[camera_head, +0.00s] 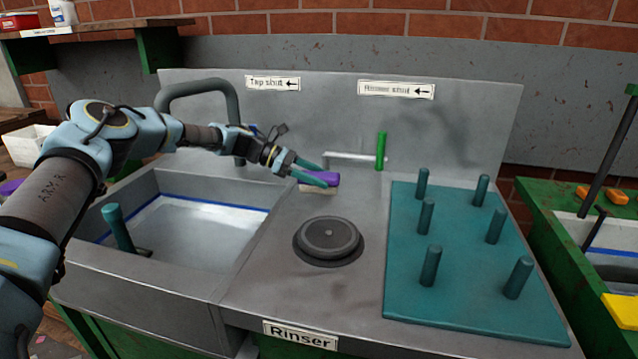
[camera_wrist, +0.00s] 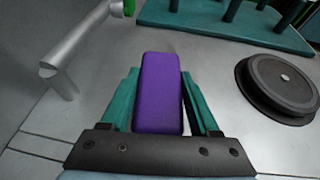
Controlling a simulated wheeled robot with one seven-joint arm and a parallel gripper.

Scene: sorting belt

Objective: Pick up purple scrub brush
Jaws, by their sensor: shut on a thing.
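The purple scrub brush (camera_head: 327,177) is behind the rinser disc in the head view, with a pale strip of bristles under its purple back. In the wrist view the purple back of the brush (camera_wrist: 158,92) lies between the teal fingers. My gripper (camera_head: 318,174) is shut on the brush, one finger on each side. The wrist view also shows my gripper (camera_wrist: 160,100) close up. The fingers hide part of the brush's sides. I cannot tell whether its bristles touch the steel counter (camera_head: 272,258).
A round black rinser disc (camera_head: 328,238) is just in front of the brush. A pipe with a green handle (camera_head: 381,150) stands behind it. A teal peg board (camera_head: 460,280) is to the right, and a sink (camera_head: 195,225) with a blue line is to the left.

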